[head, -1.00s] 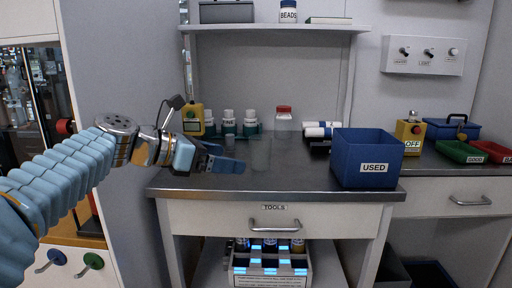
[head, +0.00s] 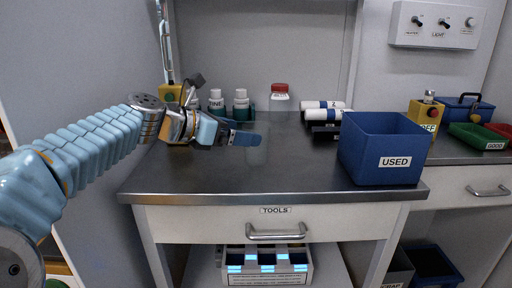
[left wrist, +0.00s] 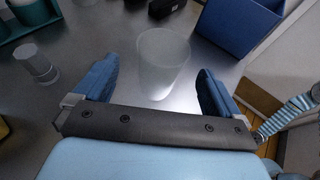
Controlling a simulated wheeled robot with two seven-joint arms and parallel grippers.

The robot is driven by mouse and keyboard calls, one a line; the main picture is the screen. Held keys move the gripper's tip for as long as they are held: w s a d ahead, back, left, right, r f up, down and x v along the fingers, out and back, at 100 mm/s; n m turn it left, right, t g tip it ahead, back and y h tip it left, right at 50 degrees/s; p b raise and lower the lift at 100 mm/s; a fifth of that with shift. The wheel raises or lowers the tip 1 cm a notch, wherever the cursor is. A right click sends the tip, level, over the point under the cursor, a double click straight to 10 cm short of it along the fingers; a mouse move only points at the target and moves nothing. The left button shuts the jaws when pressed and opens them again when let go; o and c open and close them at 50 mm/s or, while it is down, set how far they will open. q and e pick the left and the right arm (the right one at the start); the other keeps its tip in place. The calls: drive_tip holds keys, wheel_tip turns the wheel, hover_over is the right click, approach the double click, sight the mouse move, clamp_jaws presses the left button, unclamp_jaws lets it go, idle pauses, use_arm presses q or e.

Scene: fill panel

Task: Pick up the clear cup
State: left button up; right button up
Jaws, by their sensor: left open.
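The clear cup (left wrist: 165,52) stands upright on the grey metal worktop in the left wrist view, just ahead of and partly between my fingers. My left gripper (left wrist: 154,88) is open, with one blue finger on each side of the cup's near part; I cannot tell whether either touches it. In the head view my left gripper (head: 241,138) is low over the worktop, left of the middle. My right gripper is in neither view.
A blue bin labelled USED (head: 382,158) stands to the right on the worktop (head: 280,178). White-capped bottles (head: 241,104) and a red-lidded jar (head: 280,98) stand behind the gripper. A small clear cylinder (left wrist: 36,64) stands left in the left wrist view. The front middle is clear.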

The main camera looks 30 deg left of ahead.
use_arm(q)
drive_tip(key=x, duration=0.5)
drive_tip(key=shift+w+d+f, duration=0.2)
drive_tip(key=shift+w+f, duration=0.05)
drive_tip(key=shift+w, duration=0.05)
drive_tip(key=c, duration=1)
drive_tip(key=shift+c, duration=0.2)
drive_tip(key=shift+r, duration=0.15)
